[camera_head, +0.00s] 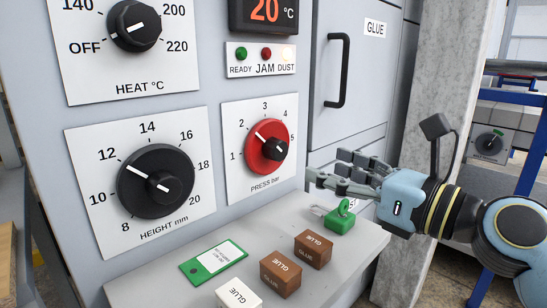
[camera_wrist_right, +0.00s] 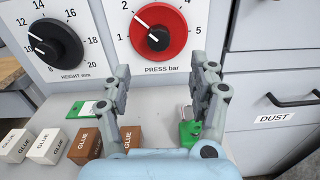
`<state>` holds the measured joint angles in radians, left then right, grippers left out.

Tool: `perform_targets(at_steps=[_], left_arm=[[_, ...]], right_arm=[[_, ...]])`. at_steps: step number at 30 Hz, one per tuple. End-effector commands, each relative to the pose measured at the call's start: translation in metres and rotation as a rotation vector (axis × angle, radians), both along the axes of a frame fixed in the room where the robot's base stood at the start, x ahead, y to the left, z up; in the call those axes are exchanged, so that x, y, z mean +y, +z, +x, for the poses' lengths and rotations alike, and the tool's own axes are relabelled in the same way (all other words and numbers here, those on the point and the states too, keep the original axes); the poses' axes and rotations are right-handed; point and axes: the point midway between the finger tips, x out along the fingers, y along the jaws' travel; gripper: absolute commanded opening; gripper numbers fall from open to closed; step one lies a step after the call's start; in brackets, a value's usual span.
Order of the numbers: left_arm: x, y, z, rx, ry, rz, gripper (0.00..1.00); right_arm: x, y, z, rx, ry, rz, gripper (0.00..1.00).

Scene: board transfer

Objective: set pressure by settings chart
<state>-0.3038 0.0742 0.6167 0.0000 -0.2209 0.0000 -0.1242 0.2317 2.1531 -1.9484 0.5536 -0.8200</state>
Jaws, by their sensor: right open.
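The red PRESS bar knob (camera_head: 268,146) sits on a white dial plate (camera_head: 286,112) marked 1 to 5. Its white line points up-left, near the 2. The knob also shows in the right wrist view (camera_wrist_right: 160,30). My right gripper (camera_head: 330,172) is open and empty, to the right of and below this knob, apart from it. In the right wrist view its fingers (camera_wrist_right: 160,78) stand either side of the space below the knob. My left gripper is not in view. No settings chart can be made out.
The HEIGHT knob (camera_head: 150,182) and HEAT knob (camera_head: 132,26) are to the left. The shelf (camera_head: 160,293) bears a green padlock (camera_head: 340,218), a green-and-white tag (camera_head: 213,261) and several GLUE blocks, brown (camera_head: 313,249) and white (camera_head: 237,294). A GLUE door handle (camera_head: 341,70) projects at right.

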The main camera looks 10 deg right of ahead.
Motion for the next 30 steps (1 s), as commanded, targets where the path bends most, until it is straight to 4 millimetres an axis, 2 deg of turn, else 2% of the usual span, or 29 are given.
perform_targets(at_steps=[5,18,24,30], left_arm=[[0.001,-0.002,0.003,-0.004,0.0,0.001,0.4],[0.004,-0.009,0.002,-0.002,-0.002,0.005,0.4],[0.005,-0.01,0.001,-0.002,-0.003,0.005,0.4],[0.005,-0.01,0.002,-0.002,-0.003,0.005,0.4]], right_arm=[[0.009,-0.001,0.012,-0.011,0.007,-0.05,0.61],[0.053,-0.002,0.078,-0.008,0.006,-0.044,0.61],[0.061,-0.002,0.089,-0.007,0.007,-0.047,0.61],[0.061,-0.002,0.09,-0.007,0.007,-0.047,0.61]])
